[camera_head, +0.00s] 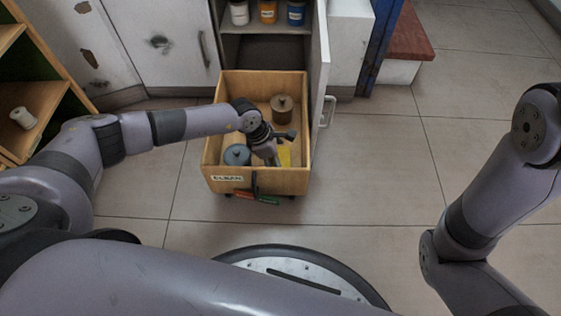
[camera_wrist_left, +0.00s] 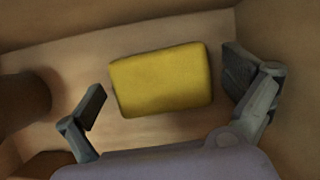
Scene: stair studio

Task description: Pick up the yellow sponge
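The yellow sponge (camera_wrist_left: 162,79) lies flat on the floor of a wooden box in the left wrist view. In the head view only part of the sponge (camera_head: 284,155) shows beside my left gripper (camera_head: 270,155), which reaches down into the box. In the left wrist view the fingers of my left gripper (camera_wrist_left: 166,97) are spread wide, one to each side of the sponge, with gaps between. Nothing is held. My right arm is at the right of the head view, but its gripper is out of view.
The wooden box (camera_head: 232,186) has a label and stands on the tiled floor before an open cabinet. It also holds a brown lidded pot (camera_head: 283,106) and a blue-grey lidded pot (camera_head: 237,155). A cabinet door (camera_head: 319,70) stands open at its right. Floor is clear at right.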

